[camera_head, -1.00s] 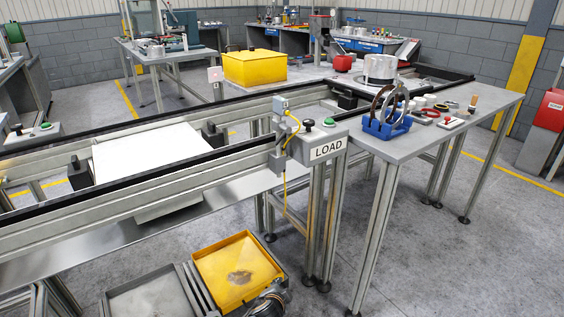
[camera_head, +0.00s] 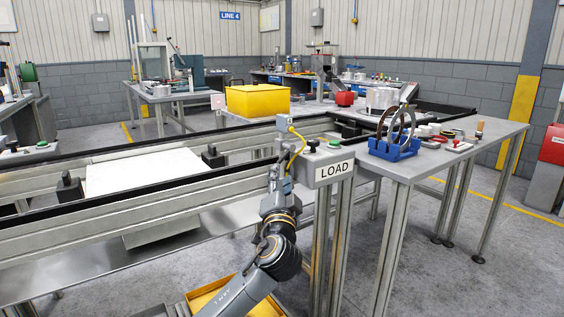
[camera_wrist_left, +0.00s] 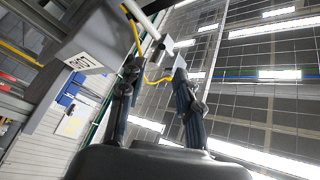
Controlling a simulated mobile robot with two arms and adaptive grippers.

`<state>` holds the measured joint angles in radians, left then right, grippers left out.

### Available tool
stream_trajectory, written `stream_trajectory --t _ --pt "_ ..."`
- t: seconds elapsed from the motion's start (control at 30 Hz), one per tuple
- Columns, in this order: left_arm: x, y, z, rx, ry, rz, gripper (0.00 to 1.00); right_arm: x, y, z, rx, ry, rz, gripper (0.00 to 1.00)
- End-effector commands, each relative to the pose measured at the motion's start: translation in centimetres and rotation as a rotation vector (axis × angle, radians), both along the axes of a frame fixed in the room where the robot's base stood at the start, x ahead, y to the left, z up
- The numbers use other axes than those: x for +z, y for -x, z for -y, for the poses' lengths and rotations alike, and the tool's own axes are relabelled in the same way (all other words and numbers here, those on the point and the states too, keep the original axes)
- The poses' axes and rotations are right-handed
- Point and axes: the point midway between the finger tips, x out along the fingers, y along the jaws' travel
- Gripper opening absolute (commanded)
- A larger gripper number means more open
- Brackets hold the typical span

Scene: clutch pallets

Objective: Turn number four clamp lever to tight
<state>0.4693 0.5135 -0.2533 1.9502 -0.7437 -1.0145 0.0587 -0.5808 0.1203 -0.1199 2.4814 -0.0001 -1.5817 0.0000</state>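My left gripper (camera_head: 279,172) is raised beside the LOAD post, just below the small grey sensor box (camera_head: 281,123) with a yellow cable. In the left wrist view the two fingers (camera_wrist_left: 156,80) stand apart with nothing held between them. The sensor box and yellow cable (camera_wrist_left: 162,78) show beyond the fingertips; I cannot tell whether they touch. No clamp lever numbered four can be made out in either view. My right gripper is out of view.
The LOAD box (camera_head: 322,165) with a green button stands right of my left gripper. The conveyor rail (camera_head: 130,206) carries a white plate (camera_head: 140,172). The right table (camera_head: 420,165) holds a blue rack (camera_head: 393,147) with rings. A yellow bin (camera_head: 258,101) stands behind.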

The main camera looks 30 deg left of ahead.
Motion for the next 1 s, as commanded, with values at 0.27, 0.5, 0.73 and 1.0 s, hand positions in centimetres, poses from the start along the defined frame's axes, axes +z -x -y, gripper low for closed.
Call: stream_trajectory --t 0.27,0.5,0.73,1.0 --pt "1.4 -4.8 -3.1 0.002 0.001 0.000 0.34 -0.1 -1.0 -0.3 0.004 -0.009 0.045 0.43" --pt "1.9 -6.9 -4.3 -0.001 0.001 -0.002 0.34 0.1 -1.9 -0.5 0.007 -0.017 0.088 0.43" --pt "2.1 -7.2 -4.6 -0.001 0.002 -0.001 0.34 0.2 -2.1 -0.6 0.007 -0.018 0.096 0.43" --pt "2.0 -7.2 -4.5 -0.001 0.002 -0.002 0.05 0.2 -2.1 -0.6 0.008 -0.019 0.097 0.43"
